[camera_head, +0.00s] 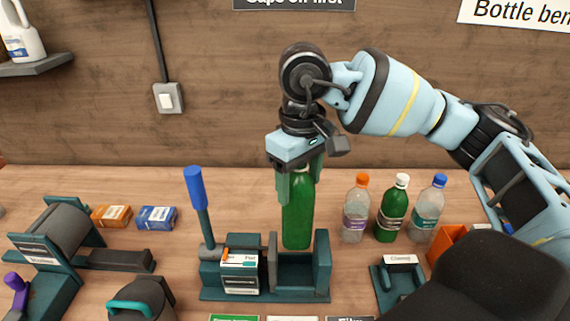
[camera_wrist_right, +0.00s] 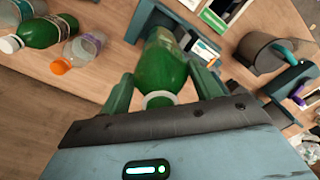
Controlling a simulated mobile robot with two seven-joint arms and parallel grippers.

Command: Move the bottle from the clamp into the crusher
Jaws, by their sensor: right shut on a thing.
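The green bottle (camera_head: 297,215) hangs upright in my right gripper (camera_head: 298,178), which is shut on its upper part. In the right wrist view the bottle (camera_wrist_right: 163,68) sits between both fingers, with a pale ring at its neck. The crusher (camera_head: 305,296), a dark teal press with a blue-handled lever (camera_head: 195,188), stands below. The bottle's lower end is at the open chamber on its right side; I cannot tell whether it is inside or just above. The clamp (camera_head: 385,290) stands empty to the right, partly hidden. My left gripper is not in view.
Three capped bottles stand behind the clamp: orange-capped (camera_head: 355,212), green white-capped (camera_head: 393,212) and blue-capped (camera_head: 428,212). An orange bin (camera_head: 447,243) is at the right. A roller machine (camera_head: 60,235), small boxes (camera_head: 157,217) and a teal-handled container (camera_head: 140,300) are at the left.

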